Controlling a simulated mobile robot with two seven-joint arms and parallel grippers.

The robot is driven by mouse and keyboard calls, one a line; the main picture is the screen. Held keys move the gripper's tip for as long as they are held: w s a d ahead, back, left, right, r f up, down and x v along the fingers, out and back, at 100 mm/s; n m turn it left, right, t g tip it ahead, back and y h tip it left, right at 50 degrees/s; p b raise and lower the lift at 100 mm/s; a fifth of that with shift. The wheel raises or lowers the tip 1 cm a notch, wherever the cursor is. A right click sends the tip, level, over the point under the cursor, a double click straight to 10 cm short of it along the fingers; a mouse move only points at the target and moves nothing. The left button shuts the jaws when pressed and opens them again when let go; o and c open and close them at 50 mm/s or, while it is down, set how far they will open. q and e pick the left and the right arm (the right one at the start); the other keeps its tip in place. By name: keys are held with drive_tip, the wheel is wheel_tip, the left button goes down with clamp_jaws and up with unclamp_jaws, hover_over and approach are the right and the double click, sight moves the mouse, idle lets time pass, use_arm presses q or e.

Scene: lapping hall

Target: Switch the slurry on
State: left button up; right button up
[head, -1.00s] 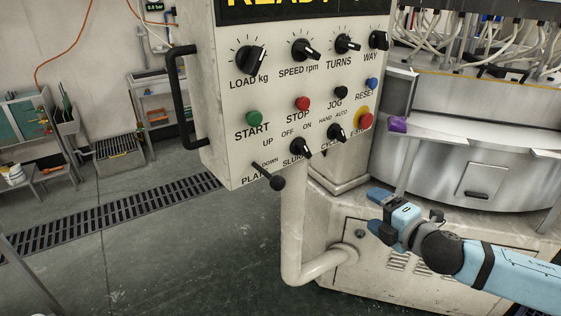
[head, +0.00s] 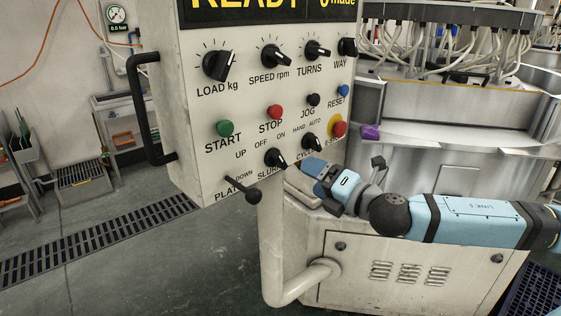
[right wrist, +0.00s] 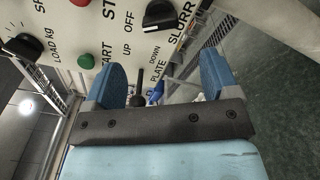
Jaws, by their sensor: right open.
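The slurry switch (head: 275,157) is a black rotary knob low on the pale control panel (head: 212,170), under the words OFF and ON. Its setting is hard to read. It also shows at the top of the right wrist view (right wrist: 165,14). My right gripper (head: 303,176) is open and empty, just right of and a little below the knob, apart from it. In the right wrist view its two blue fingers (right wrist: 163,72) stand wide apart with the knob beyond them. My left gripper is not in view.
The black platen lever (head: 243,191) sticks out left of the slurry knob; the cycle knob (head: 311,142) is close on its right. The emergency stop (head: 339,128) and the green start button (head: 225,128) are nearby. A bent pale pipe (head: 272,262) supports the panel.

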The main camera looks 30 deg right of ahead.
sight(284, 162)
drive_tip(key=w, duration=0.3)
drive_tip(key=w+a+p, duration=0.1)
drive_tip(key=w, duration=0.2)
drive_tip(key=w+p, duration=0.1)
drive_tip(key=w, duration=0.2)
drive_tip(key=shift+w+a, duration=0.3)
drive_tip(key=shift+w, duration=0.05)
drive_tip(key=shift+w+a, duration=0.15)
drive_tip(key=shift+w, duration=0.45)
drive_tip(key=shift+c, duration=0.2)
drive_tip(key=shift+p, duration=0.3)
drive_tip(key=c, duration=0.9)
